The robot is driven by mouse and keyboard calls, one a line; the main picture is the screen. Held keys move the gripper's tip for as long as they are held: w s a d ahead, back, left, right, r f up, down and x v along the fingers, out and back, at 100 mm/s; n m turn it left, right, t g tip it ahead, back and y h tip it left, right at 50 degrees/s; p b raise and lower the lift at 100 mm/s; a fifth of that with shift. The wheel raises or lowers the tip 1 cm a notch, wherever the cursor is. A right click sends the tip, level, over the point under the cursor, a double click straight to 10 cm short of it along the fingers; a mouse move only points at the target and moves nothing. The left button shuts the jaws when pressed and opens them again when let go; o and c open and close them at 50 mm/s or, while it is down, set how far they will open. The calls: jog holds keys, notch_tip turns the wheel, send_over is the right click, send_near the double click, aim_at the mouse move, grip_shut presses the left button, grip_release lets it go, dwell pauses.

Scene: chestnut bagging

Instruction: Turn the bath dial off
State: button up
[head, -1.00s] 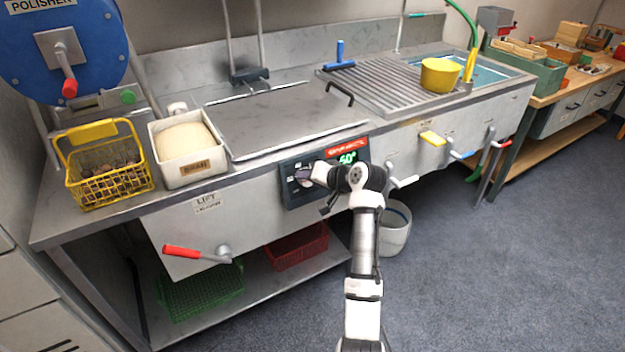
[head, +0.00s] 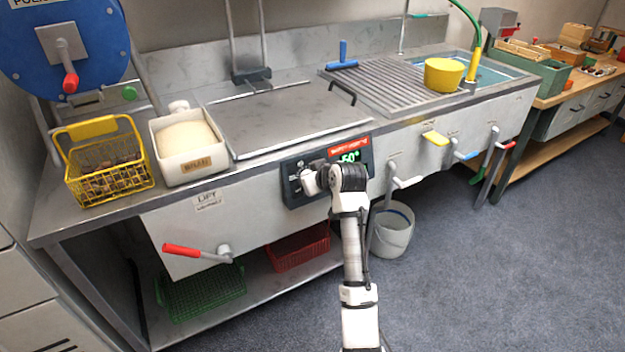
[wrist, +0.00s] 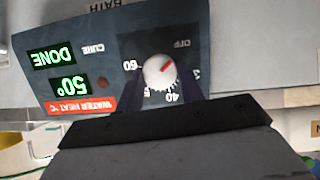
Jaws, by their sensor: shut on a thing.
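The bath control panel (head: 298,181) is a dark plate on the front of the steel bench. In the wrist view the panel (wrist: 75,65) appears upside down, with green displays reading DONE and 50°. The bath dial (wrist: 158,74) is a white round knob with a red mark. The mark slants to the upper right in that view, between the OFF label and the number at the right edge of the scale. My gripper (wrist: 160,84) has its dark fingers on both sides of the dial, shut on it.
The lidded bath (head: 285,115) is above the panel. A red-handled lever (head: 185,251) sticks out at the lower left, and more levers (head: 405,183) are at the right. A white bucket (head: 393,232) stands on the floor beside my arm. The floor at right is clear.

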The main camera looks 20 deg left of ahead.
jog(key=shift+n+t, duration=0.3)
dwell(0.4)
jog(key=o, duration=1)
jog(key=b+v, duration=0.1)
jog(key=v, duration=1.2)
jog(key=shift+s+d+r, duration=0.15)
jog(key=shift+s+r, duration=0.05)
jog(key=shift+r, duration=0.15)
